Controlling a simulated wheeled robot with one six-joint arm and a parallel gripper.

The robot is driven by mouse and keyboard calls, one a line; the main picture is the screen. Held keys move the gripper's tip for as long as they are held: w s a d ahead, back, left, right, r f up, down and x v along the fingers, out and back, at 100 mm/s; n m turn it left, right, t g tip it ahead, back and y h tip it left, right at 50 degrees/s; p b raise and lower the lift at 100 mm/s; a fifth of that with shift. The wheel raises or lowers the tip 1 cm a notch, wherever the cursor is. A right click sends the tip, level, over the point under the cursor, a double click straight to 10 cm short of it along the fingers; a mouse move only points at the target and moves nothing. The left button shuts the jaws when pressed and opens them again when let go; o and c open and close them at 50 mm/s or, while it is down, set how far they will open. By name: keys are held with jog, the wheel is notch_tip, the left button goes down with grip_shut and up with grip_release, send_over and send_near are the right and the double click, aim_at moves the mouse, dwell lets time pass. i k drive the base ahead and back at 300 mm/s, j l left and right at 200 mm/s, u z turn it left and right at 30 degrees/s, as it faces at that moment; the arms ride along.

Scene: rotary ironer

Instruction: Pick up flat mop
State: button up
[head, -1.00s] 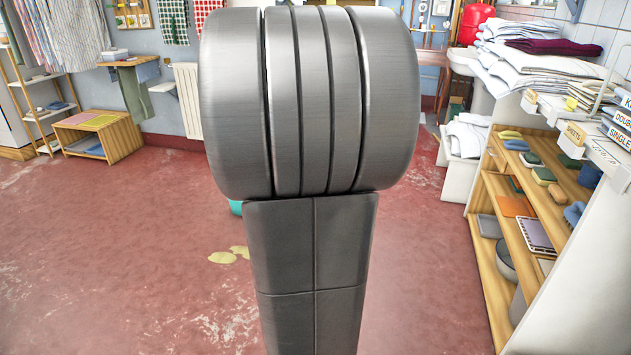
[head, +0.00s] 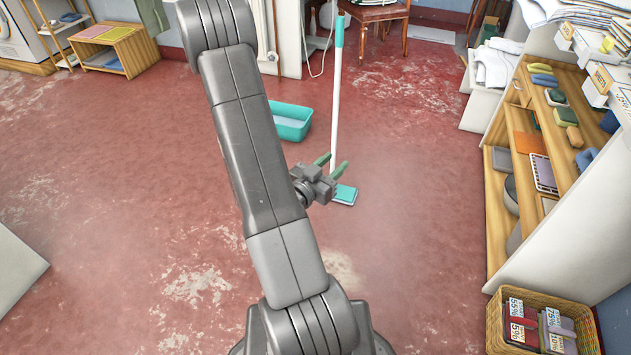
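The flat mop (head: 336,100) stands upright near the middle of the head view. It has a long white handle with a teal grip at the top, and a flat teal head (head: 345,195) on the red floor. My gripper (head: 334,163) is open, its two green-tipped fingers apart. In the picture the fingers lie over the lower handle, just above the mop head. I cannot tell whether the handle is between the fingers or beyond them. My arm hides part of the floor to the left.
A teal basin (head: 290,121) sits on the floor left of the mop. Wooden shelves (head: 508,150) with cloths and brushes stand at the right, with a wicker basket (head: 494,318) in front. A wooden chair (head: 376,15) is at the back. The floor at left is mostly clear.

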aim_at(345, 195)
jog(key=i+l+u, duration=0.3)
jog(key=u, duration=0.15)
jog(key=i+l+u, duration=0.2)
jog(key=l+u, duration=0.25)
jog(key=i+l, duration=0.1)
jog(key=l, duration=0.3)
jog(key=i+l, duration=0.1)
jog(key=l, duration=0.25)
jog(key=i+l+u, duration=0.1)
jog(key=l, duration=0.3)
